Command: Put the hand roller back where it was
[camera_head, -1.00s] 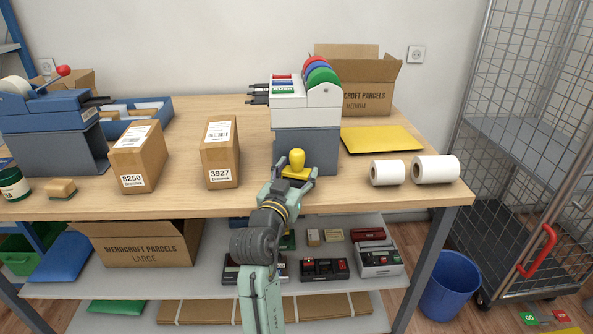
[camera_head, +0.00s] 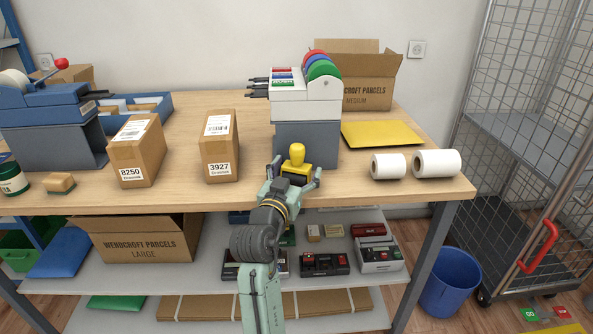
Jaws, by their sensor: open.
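A yellow hand tool (camera_head: 297,155) with a rounded knob on a yellow block stands upright on the wooden counter (camera_head: 360,187), in front of the grey and white dispenser. It may be the hand roller; its underside is hidden, so I cannot tell for sure. My gripper (camera_head: 296,176) is at the near side of this tool, just over the counter's front part, with its fingers spread apart. I see nothing held between them. Part of the tool's lower front is hidden by the gripper.
The dispenser (camera_head: 307,132) stands close behind the tool. Parcel 3927 (camera_head: 219,150) is to the left, and white rolls (camera_head: 389,166) are to the right. A yellow envelope (camera_head: 382,134) lies behind the rolls. Bare counter lies between parcel and gripper.

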